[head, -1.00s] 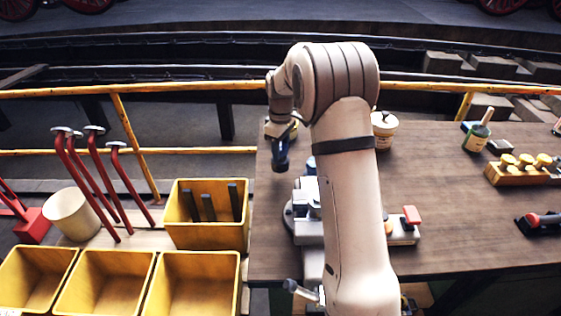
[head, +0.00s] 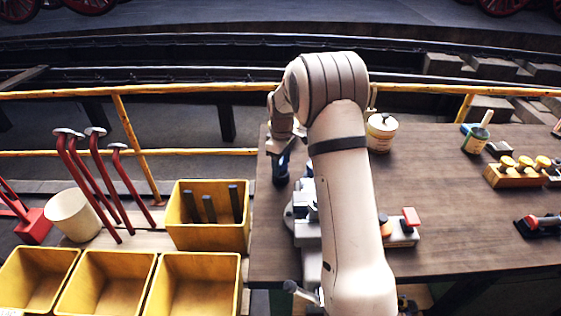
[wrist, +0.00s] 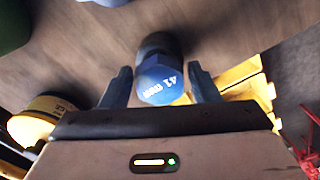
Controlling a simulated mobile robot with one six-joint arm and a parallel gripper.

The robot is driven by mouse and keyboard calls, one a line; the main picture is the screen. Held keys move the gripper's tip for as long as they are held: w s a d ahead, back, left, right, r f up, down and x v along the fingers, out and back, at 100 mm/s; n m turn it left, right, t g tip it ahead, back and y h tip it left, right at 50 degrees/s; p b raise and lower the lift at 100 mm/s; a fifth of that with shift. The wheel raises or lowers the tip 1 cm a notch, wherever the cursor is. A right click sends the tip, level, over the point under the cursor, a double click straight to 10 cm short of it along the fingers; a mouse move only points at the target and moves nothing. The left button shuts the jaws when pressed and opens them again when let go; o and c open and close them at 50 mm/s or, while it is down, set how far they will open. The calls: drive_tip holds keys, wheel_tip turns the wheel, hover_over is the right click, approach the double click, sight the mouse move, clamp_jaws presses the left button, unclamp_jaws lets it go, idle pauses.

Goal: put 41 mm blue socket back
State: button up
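The blue socket (wrist: 160,82), marked "41 mm", shows in the wrist view with its blue end toward the camera and a dark part beyond. My gripper (wrist: 160,78) has one finger on each side of it, with a narrow gap visible on both sides. In the head view my gripper (head: 283,158) points down over the left end of the workbench (head: 440,240), with the dark blue socket (head: 281,172) low between the fingers. I cannot tell whether the socket's lower end touches the bench top.
A yellow bin (head: 207,236) with dark bars stands left of the bench, behind several empty yellow bins (head: 115,285). A grey fixture (head: 306,228) is close to my gripper. A cream-lidded pot (head: 381,132) stands behind my arm.

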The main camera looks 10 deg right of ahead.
drive_tip(key=shift+o, duration=0.6)
drive_tip(key=shift+r, duration=0.25)
drive_tip(key=s+r+m+b, duration=0.1)
drive_tip(key=s+r, duration=0.2)
drive_tip(key=r, duration=0.5)
drive_tip(key=s+r+m, duration=0.1)
drive_tip(key=s+r, duration=0.2)
drive_tip(key=r, duration=0.5)
drive_tip(key=s+m+t, duration=0.3)
drive_tip(key=s+m, duration=0.4)
drive_tip(key=s, duration=2.2)
drive_tip(key=shift+a+f+m, duration=0.2)
drive_tip(key=shift+f+m, duration=0.1)
drive_tip(key=shift+m, duration=0.1)
